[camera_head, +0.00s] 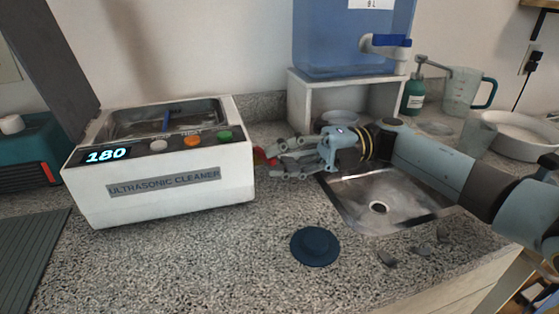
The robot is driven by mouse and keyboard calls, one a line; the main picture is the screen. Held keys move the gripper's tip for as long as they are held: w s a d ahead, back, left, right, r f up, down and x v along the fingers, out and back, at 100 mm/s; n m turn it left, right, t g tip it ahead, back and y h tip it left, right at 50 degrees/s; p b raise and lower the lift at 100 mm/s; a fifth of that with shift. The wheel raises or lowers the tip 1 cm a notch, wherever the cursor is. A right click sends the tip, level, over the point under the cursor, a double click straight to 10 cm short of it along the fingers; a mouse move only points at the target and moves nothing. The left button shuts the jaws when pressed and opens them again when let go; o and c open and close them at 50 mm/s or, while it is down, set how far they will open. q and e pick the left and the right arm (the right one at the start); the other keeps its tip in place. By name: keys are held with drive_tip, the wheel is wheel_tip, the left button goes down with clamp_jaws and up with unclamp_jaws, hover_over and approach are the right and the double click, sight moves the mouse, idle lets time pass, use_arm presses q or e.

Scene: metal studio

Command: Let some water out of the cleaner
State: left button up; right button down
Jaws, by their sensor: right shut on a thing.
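The ultrasonic cleaner (180,205), a white box with a metal basin (205,112), stands on the speckled counter at the left. Its dark lid (50,45) is raised. Its display (107,155) reads 180, beside white, orange and green buttons. A small red handle (258,155) sticks out of its right side. My right gripper (272,160) reaches in from the right and is shut on the red handle, partly hiding it. My left gripper is out of view. I cannot tell the water level in the basin.
A metal sink (345,190) lies below my right arm. A dark blue round lid (315,247) lies on the counter in front. A blue water tank (335,45) with a tap stands on a white stand (297,105). A soap bottle, jug and white bowl (520,140) stand at the back right.

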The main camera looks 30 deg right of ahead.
drive_tip(key=c, duration=1.4)
unclamp_jaws()
drive_tip(key=shift+o, duration=0.2)
drive_tip(key=shift+d, duration=0.1)
drive_tip(key=v, duration=1.2)
